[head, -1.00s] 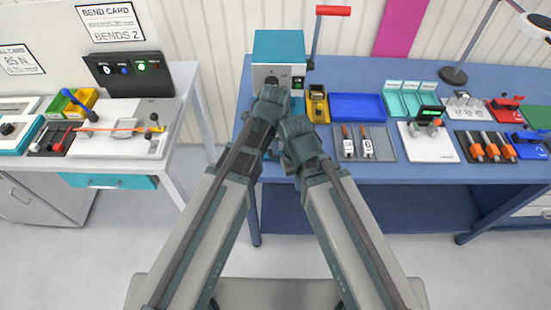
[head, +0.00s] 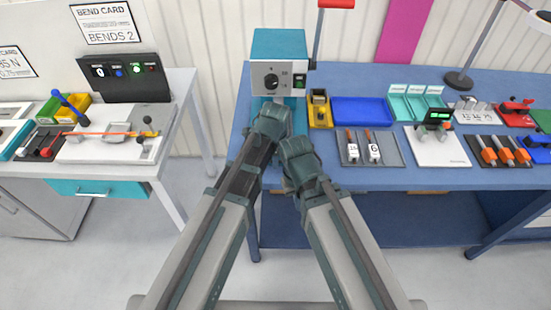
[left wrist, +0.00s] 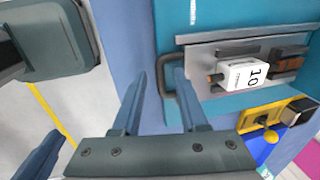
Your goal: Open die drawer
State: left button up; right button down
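The teal and grey press (head: 277,75) stands at the left end of the blue bench. In the left wrist view its teal base (left wrist: 215,112) shows with a dark U-shaped handle (left wrist: 166,82) on the near side. A grey plate there carries a white die block marked 10 (left wrist: 245,76). My left gripper (head: 271,112) is in front of the press. In the left wrist view its two fingers (left wrist: 161,76) are apart, with the handle close to their tips; contact cannot be told. My right gripper (head: 294,146) is beside it on the right, its jaws hidden.
Right of the press are a yellow holder (head: 320,112), a blue tray (head: 362,111) and a grey tray with two white dies (head: 392,150). A white bench with a closed teal drawer (head: 97,189) stands left, across a floor gap.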

pick_arm(q)
grip_shut()
dwell(1.2)
